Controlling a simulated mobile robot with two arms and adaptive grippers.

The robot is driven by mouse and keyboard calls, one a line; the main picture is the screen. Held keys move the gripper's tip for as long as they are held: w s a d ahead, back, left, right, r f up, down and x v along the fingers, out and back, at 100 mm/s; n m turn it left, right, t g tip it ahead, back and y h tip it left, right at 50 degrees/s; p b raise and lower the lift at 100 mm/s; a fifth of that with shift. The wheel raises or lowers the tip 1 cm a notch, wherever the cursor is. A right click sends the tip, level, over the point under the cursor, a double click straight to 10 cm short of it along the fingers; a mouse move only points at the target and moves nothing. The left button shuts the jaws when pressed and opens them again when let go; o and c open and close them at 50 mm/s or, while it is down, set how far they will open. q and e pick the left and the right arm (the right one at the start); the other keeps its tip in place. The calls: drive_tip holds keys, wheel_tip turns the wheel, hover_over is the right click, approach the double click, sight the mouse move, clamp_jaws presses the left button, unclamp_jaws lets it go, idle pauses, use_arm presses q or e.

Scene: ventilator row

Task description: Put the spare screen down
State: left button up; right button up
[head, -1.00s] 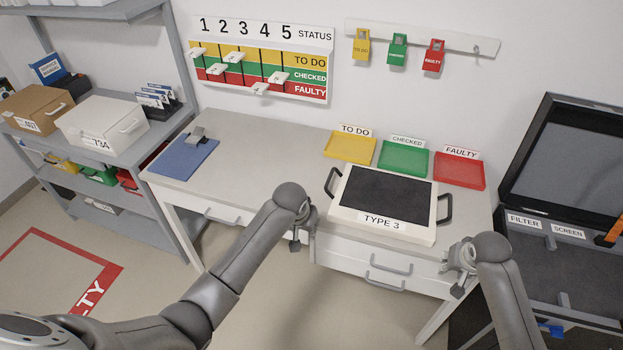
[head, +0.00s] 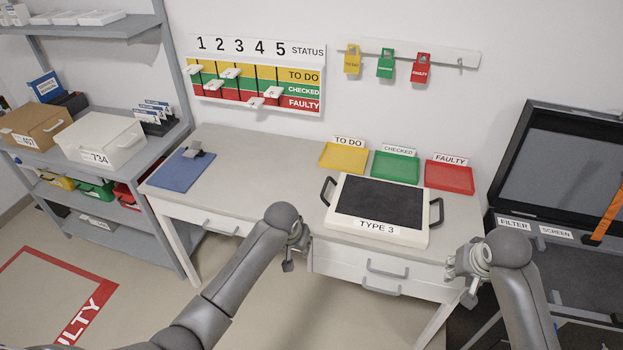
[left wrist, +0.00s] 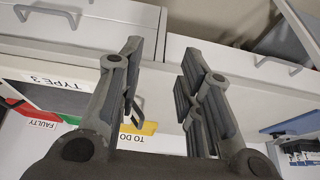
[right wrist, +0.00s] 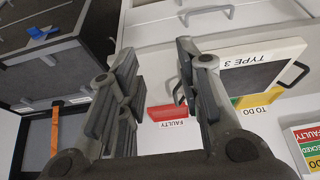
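The spare screen (head: 381,205), a white-framed dark panel labelled TYPE 3 with a black handle at each side, lies flat on the table (head: 258,170), near its front edge. My left gripper (head: 289,262) is in front of the table, left of the screen, apart from its left handle (head: 327,190). My right gripper (head: 463,284) is in front and to the right, apart from the right handle (head: 437,213). Both wrist views show parted fingers with nothing between them, at the left gripper (left wrist: 158,75) and the right gripper (right wrist: 155,75).
Yellow (head: 342,156), green (head: 395,167) and red (head: 449,177) trays stand behind the screen. An open black case (head: 565,170) stands at the right. The table's middle is clear. A shelf (head: 160,130) stands at the left.

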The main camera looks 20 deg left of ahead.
use_arm(q)
drive_tip(key=shift+w+f, duration=0.1)
drive_tip(key=shift+w, duration=0.05)
use_arm(e)
drive_tip(key=shift+v, duration=0.9)
drive_tip(key=shift+w+r, duration=0.1)
